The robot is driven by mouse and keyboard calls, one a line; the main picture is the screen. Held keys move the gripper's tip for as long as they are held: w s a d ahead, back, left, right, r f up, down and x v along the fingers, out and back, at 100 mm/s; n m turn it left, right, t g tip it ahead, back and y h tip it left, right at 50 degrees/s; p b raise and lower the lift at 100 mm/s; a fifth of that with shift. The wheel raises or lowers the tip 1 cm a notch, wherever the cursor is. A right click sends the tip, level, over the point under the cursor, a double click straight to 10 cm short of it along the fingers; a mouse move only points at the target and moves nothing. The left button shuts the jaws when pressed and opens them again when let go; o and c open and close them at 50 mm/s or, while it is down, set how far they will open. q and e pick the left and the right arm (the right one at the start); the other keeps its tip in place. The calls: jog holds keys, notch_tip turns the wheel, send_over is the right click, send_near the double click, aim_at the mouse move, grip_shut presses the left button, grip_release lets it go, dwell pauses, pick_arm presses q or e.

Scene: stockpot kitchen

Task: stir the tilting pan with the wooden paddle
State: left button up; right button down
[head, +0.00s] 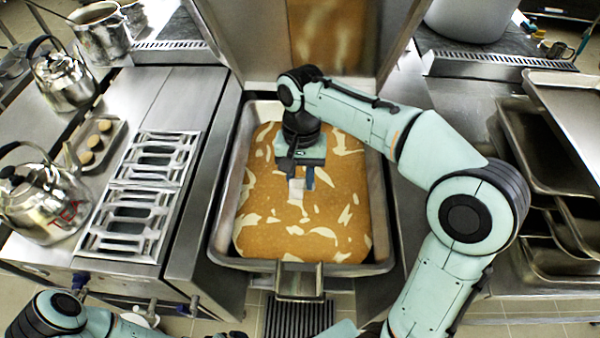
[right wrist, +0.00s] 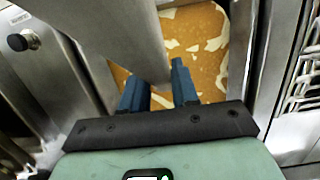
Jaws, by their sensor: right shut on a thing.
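The tilting pan (head: 380,215) stands in the middle of the head view, filled with orange-brown food with pale patches (head: 335,200). The food also shows in the right wrist view (right wrist: 206,55). My right gripper (head: 300,182) points down over the food and is shut on a pale piece that I take for the wooden paddle (head: 297,190). The paddle's lower end meets the pale-patched food, and its depth cannot be told. In the right wrist view, the blue fingers of my right gripper (right wrist: 158,88) show near a broad grey shape. My left gripper is out of view.
The raised pan lid (head: 250,45) stands behind the pan. A handle or spout (head: 299,282) projects at its front. Left are a burner grate (head: 130,222), a kettle marked TEA (head: 42,205) and another kettle (head: 62,78). Stacked trays (head: 565,110) lie at the right.

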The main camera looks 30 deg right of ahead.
jog(key=shift+f, duration=0.3)
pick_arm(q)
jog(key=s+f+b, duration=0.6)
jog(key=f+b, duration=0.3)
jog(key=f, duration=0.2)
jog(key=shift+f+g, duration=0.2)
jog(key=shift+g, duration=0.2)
pick_arm(e)
notch_tip(320, 180, down, 17)
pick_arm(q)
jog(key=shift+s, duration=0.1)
pick_arm(e)
jog(key=shift+r, duration=0.1)
pick_arm(q)
jog(key=shift+b, duration=0.3)
pick_arm(e)
jog(key=shift+s+a, duration=0.1)
